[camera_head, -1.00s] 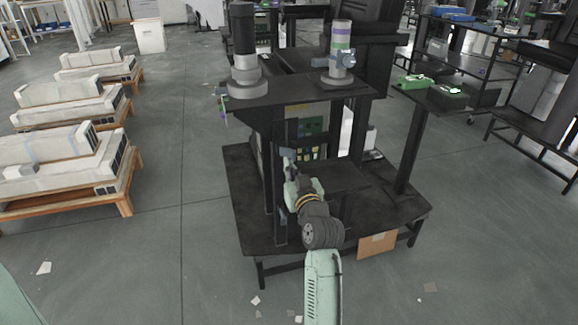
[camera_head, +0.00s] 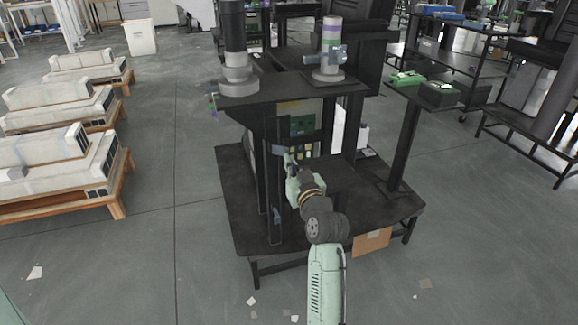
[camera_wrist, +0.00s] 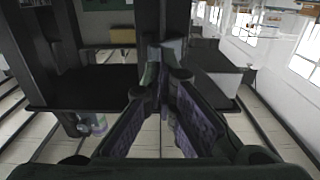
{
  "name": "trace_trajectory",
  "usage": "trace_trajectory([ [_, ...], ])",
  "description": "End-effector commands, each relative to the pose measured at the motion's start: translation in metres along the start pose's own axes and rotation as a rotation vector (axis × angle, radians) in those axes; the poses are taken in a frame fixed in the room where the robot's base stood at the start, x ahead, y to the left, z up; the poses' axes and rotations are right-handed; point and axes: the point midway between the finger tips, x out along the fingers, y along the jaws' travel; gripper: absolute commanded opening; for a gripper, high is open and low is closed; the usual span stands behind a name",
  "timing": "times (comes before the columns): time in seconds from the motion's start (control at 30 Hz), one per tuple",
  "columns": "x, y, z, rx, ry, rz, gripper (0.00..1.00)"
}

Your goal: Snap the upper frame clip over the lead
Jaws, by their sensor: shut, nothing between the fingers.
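The upper frame clip (camera_head: 278,150) is a small blue-grey piece on the dark upright post of the stand. A similar lower clip (camera_head: 277,214) sits further down the same post. My gripper (camera_head: 288,158) is shut and empty, right beside the upper clip. In the wrist view, my fingers (camera_wrist: 162,72) come together just in front of a blue-grey piece (camera_wrist: 172,47) at the dark post; I cannot tell whether they touch it. Whether the clip is open or closed is too small to tell. I cannot make out the lead at the clip.
The black stand's top plate (camera_head: 290,90) carries a dark column (camera_head: 234,45) and a grey column with a blue-grey clamp (camera_head: 330,50). A green panel (camera_head: 303,125) is behind the post. Pallets with pale blocks (camera_head: 65,170) stand at left.

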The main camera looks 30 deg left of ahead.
Motion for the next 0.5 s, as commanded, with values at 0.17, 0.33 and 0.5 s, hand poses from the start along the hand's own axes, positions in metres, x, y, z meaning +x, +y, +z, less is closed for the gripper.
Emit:
trace_trajectory([
  [0.17,0.001,0.000,0.000,0.000,0.000,0.000,0.00],
  [0.33,0.006,0.000,0.000,0.000,0.000,0.000,0.00],
  [0.5,0.012,0.000,0.000,-0.001,0.001,0.000,0.00],
])
